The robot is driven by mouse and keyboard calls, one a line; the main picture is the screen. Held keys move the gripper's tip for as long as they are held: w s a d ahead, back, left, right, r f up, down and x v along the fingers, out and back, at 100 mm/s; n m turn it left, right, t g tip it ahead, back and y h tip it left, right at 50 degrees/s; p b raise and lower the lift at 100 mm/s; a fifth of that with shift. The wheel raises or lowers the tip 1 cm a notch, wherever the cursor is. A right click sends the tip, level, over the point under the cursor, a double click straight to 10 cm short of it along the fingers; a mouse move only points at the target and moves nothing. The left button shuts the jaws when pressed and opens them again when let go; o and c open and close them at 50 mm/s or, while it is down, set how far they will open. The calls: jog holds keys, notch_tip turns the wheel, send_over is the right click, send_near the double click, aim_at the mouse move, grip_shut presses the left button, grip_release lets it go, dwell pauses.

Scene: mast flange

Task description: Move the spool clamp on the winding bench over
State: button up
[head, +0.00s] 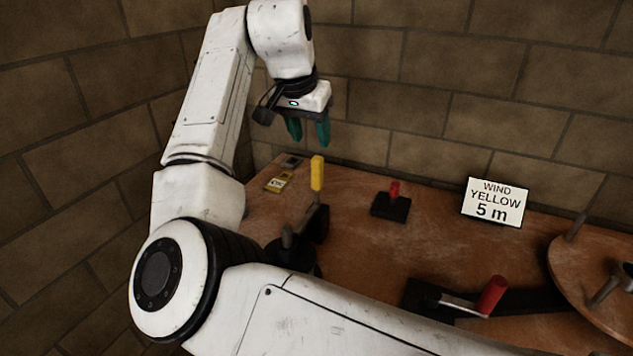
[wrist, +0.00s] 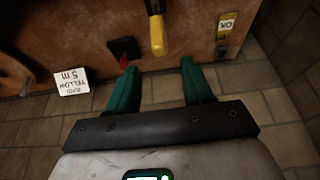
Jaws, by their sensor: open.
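An upright lever with a yellow handle (head: 317,173) on a black mount (head: 316,222) stands at the left of the brown winding bench (head: 350,250); it looks like the spool clamp, but I cannot be sure. My gripper (head: 309,137) is open and empty, fingers pointing down, above and beyond the yellow handle in the head view. In the wrist view the yellow handle (wrist: 157,36) lies just past the gap between the green fingertips (wrist: 159,70), apart from them. The foot of the lever is partly hidden behind other dark parts.
A red lever on a black block (head: 391,206) stands right of the yellow handle. A sign reading "WIND YELLOW 5 m" (head: 495,202) stands at the back. A red-handled crank (head: 491,294) and round wooden disc (head: 590,275) are at right. Small labelled pieces (head: 278,184) lie back left, near the brick walls.

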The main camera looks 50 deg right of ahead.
aim_at(318, 171)
jog(key=x, duration=1.2)
jog(key=shift+s+a, duration=0.15)
jog(key=shift+a, duration=0.05)
grip_shut()
